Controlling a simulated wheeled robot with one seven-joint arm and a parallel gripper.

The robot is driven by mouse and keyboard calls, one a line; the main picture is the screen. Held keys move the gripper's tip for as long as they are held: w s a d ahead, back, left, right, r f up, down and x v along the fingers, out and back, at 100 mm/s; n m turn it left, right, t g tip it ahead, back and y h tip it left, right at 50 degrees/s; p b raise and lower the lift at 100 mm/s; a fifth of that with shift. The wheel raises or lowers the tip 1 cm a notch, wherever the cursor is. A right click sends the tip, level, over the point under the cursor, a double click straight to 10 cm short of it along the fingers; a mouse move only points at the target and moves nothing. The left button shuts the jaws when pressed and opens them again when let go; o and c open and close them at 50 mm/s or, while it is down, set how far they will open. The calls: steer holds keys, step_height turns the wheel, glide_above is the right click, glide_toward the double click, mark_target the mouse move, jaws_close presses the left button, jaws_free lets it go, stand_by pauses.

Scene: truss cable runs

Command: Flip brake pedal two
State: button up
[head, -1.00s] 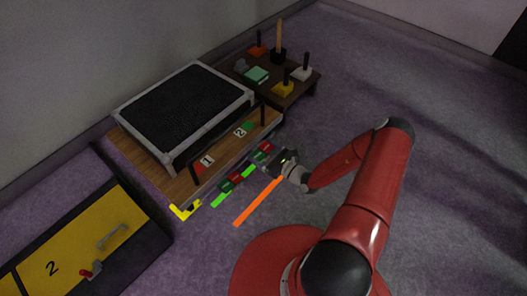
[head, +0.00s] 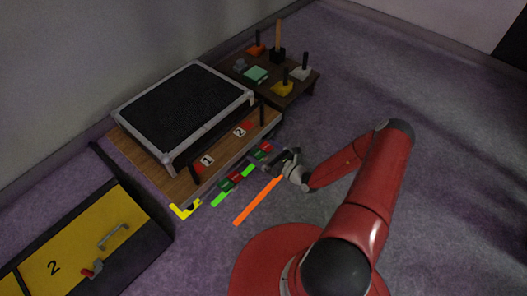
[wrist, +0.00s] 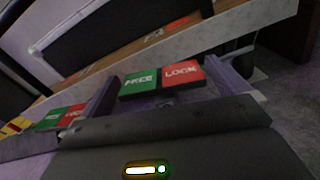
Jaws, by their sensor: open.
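Brake pedal two (head: 262,151) is the farther of two rocker pedals at the front of the wooden platform. In the wrist view its green FREE half (wrist: 140,83) is at left and its red LOCK half (wrist: 182,75) at right. The number 2 plate (head: 239,132) above it has a red marker (head: 248,125) beside it. My gripper (head: 279,155) is open and empty, just right of pedal two in the head view. In the wrist view the pedal shows between its fingers; whether they touch it is unclear.
Pedal one (head: 229,180) is nearer along the same edge, below the number 1 plate (head: 206,160). A black-topped case (head: 190,105) stands on the platform (head: 165,170). A low table (head: 300,92) with colored blocks is behind. A yellow panel (head: 75,245) is at lower left.

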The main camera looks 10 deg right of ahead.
steer(key=v, duration=0.7)
steer(key=shift+s+p, duration=0.15)
steer(key=shift+p, duration=0.25)
steer(key=shift+d, duration=0.1)
steer(key=s+a+r+n+g+p, duration=0.2)
steer(key=s+a+r+n+g, duration=0.15)
steer(key=r+n+g, duration=0.6)
steer(key=s+a+r+n+g+p, duration=0.35)
steer(key=r+n, duration=0.65)
steer(key=r, duration=0.8)
steer(key=s+r+n+t+h+p, duration=0.1)
steer(key=s+r+n+h, duration=0.2)
steer(key=r, duration=0.5)
steer(key=s+d+r+n+t+h+p, duration=0.1)
steer(key=s+r+n+h, duration=0.3)
steer(key=s+r, duration=0.3)
steer(key=s+d+r+n+t+h+p, duration=0.1)
steer(key=s+r+n+t+h, duration=0.1)
steer(key=r, duration=0.8)
steer(key=shift+s+r+n+h+p, duration=0.15)
steer(key=shift+s+n+h+p, duration=0.25)
steer(key=shift+s+n+h, duration=0.75)
steer(key=shift+s+y, duration=0.35)
steer(key=shift+s, duration=0.15)
